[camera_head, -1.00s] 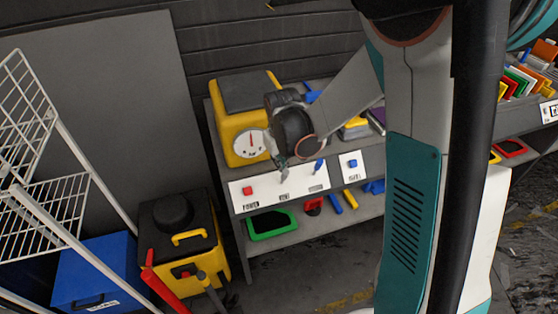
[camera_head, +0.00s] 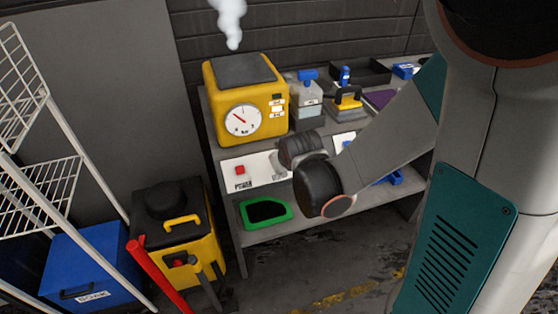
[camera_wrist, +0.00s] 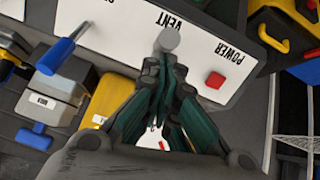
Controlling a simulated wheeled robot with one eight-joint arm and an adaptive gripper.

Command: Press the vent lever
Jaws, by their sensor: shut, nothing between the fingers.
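The vent lever shows as a round grey knob (camera_wrist: 168,39) beside the VENT label on a white control panel (camera_wrist: 108,18) in the wrist view. My gripper (camera_wrist: 163,68) is shut and empty, its fingertips right at the knob; I cannot tell whether they touch it. In the head view, my gripper (camera_head: 279,162) is in front of the panel (camera_head: 232,176), and my wrist hides part of it. The yellow machine (camera_head: 212,92) above the panel has a round dial (camera_head: 242,119) with its red needle pointing up-left. White steam (camera_head: 230,20) rises above the machine.
A red POWER button (camera_head: 240,170) sits on the panel beside the lever; it also shows in the wrist view (camera_wrist: 214,80). A blue-handled lever (camera_wrist: 62,48) is on the other side. A green-rimmed tray (camera_head: 266,214) lies on the shelf below. Bottles and tools stand at the back right.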

